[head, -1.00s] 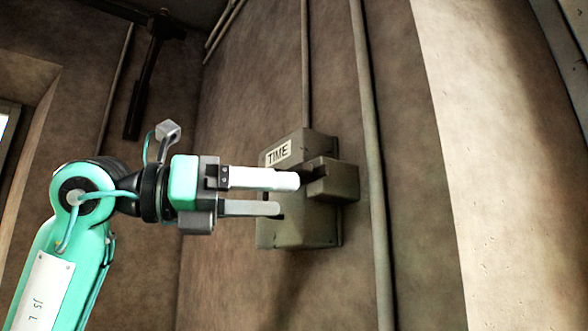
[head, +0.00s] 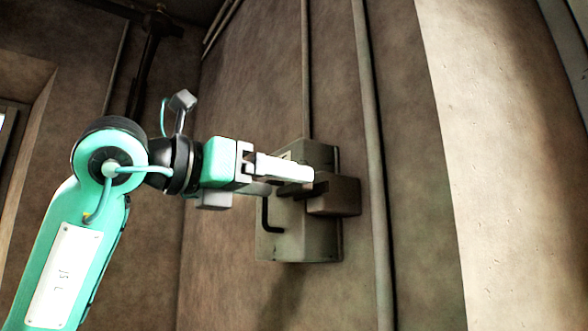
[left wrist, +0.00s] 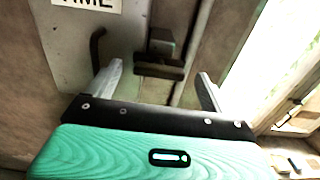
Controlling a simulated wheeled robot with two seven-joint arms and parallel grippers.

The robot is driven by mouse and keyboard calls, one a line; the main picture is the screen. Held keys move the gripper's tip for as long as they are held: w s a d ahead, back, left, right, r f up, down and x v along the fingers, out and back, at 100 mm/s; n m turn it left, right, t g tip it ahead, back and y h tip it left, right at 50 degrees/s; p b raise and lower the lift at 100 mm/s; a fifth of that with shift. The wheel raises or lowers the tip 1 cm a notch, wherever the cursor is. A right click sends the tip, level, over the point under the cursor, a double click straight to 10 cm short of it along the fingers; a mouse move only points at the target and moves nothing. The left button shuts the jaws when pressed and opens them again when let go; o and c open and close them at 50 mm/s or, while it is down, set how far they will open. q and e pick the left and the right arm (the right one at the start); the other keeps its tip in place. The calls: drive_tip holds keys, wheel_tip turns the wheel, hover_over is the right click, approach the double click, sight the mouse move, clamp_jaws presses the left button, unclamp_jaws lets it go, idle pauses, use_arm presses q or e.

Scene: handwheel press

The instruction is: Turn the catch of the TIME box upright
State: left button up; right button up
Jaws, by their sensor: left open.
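The TIME box (head: 305,240) is a grey-brown box on the wall; my gripper hides most of its label in the head view, but part of the label (left wrist: 85,3) shows in the left wrist view. A dark block (head: 335,197) juts out at its right side. In the left wrist view a dark crossbar (left wrist: 158,71), apparently the catch, lies about level in front of this block. My left gripper (head: 304,182) is open. Its fingers (left wrist: 160,73) stand either side of the crossbar, with gaps; contact is not visible. My right gripper is out of view.
A dark bent handle (head: 267,215) sticks out of the box front, close to my left finger in the left wrist view (left wrist: 97,48). A vertical pipe (head: 374,200) runs down the wall right of the box. The wall farther right is bare.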

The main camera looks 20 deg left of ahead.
sight(293, 185)
use_arm(q)
drive_tip(key=shift+p+x, duration=0.6)
drive_tip(key=shift+x, duration=1.3)
